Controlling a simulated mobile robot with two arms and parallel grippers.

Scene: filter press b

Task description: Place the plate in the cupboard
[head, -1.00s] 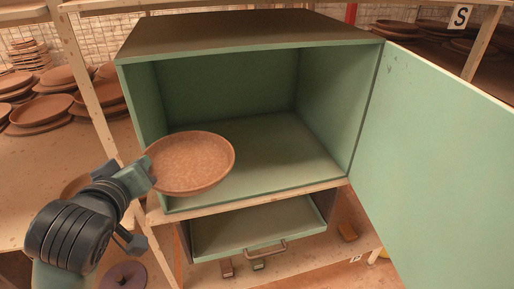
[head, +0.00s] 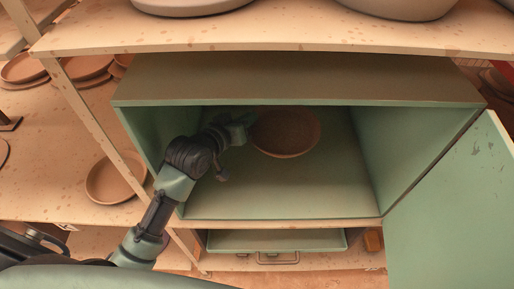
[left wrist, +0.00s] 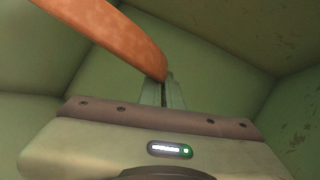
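The terracotta plate (head: 285,132) is inside the green cupboard (head: 290,92), in its upper left part. My left gripper (head: 249,122) reaches in past the cupboard's left wall and is shut on the plate's left rim. In the left wrist view the plate (left wrist: 112,32) rises from between the closed fingers (left wrist: 163,88), with the green walls around it. I cannot tell whether the plate touches the cupboard floor. The cupboard door (head: 455,205) stands open on the right. My right gripper is in neither view.
An open green drawer (head: 275,240) with a handle is below the cupboard. A wooden shelf (head: 290,32) with pale dishes runs above it. More plates (head: 115,178) lie on the left shelf. The cupboard's right floor is clear.

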